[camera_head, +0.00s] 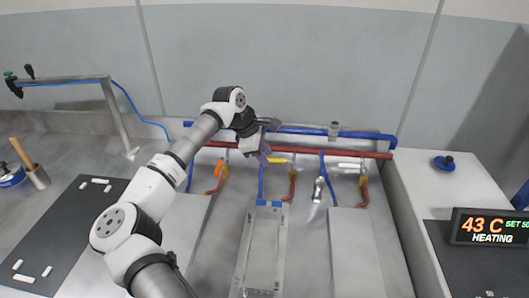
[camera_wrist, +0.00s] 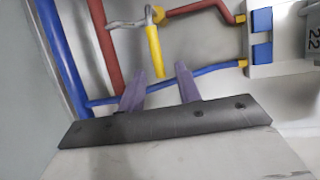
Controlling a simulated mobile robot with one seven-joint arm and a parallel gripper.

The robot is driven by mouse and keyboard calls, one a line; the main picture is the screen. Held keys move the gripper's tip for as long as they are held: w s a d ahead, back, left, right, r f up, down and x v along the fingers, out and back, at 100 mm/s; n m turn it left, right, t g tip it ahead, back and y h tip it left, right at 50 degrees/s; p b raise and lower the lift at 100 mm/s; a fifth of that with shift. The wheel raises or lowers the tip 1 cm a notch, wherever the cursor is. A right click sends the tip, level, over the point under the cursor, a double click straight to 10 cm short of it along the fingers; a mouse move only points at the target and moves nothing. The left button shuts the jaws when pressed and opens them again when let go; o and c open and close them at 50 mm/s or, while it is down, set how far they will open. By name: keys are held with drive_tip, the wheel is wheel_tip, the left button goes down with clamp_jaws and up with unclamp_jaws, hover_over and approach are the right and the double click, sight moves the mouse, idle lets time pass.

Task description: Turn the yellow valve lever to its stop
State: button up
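The yellow valve lever (camera_head: 277,161) sits on the pipework at the back of the bench, just right of my gripper (camera_head: 264,156) in the head view. In the wrist view the yellow lever (camera_wrist: 154,50) hangs from a pale valve stem on a branch of the red pipe. My gripper (camera_wrist: 160,72) is open, with its two purple fingers apart. The free end of the lever appears between the fingertips in the wrist view. I see no finger touching it, and the depth between them is hard to tell.
A red pipe (camera_head: 330,151) and a blue pipe (camera_head: 290,130) run along the back. An orange lever (camera_head: 219,168) is to the left and a white lever (camera_head: 350,166) to the right. A grey frame (camera_head: 241,250) stands below. A display (camera_head: 490,228) reads 43 C, HEATING.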

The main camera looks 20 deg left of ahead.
drive_tip(key=shift+c, duration=0.4)
clamp_jaws()
